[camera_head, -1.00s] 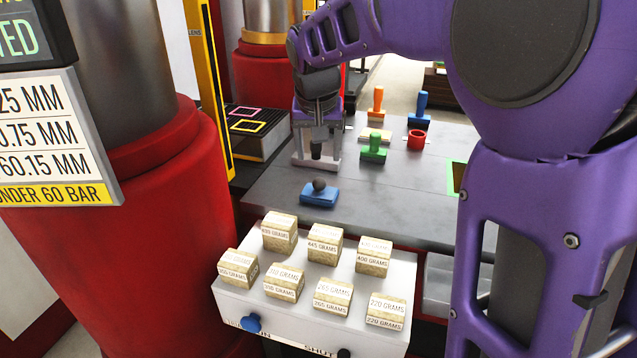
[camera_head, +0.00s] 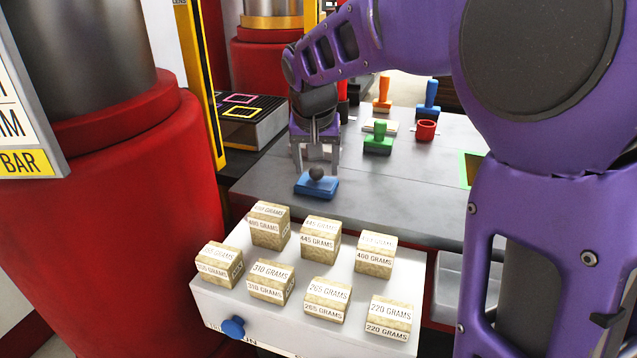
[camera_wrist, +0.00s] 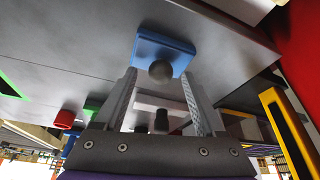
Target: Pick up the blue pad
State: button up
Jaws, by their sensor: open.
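The blue pad (camera_head: 316,188) is a flat blue block with a dark round knob on top. It lies on the grey table (camera_head: 400,210) near its front left part. My gripper (camera_head: 318,164) is open and points down just above and behind the pad in the head view. In the wrist view the blue pad (camera_wrist: 163,52) is ahead of the open fingers (camera_wrist: 160,98), its knob lying between their lines. No contact with the pad shows.
Several labelled sample blocks (camera_head: 320,298) stand on a white stand (camera_head: 237,300) in front. A green stamp (camera_head: 378,138), an orange stamp (camera_head: 382,95), a blue stamp (camera_head: 428,98) and a red ring (camera_head: 426,130) stand behind right. A red column (camera_head: 110,230) rises at left.

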jog(key=shift+r, duration=0.1)
jog(key=shift+c, duration=0.4)
grip_shut()
dwell(0.8)
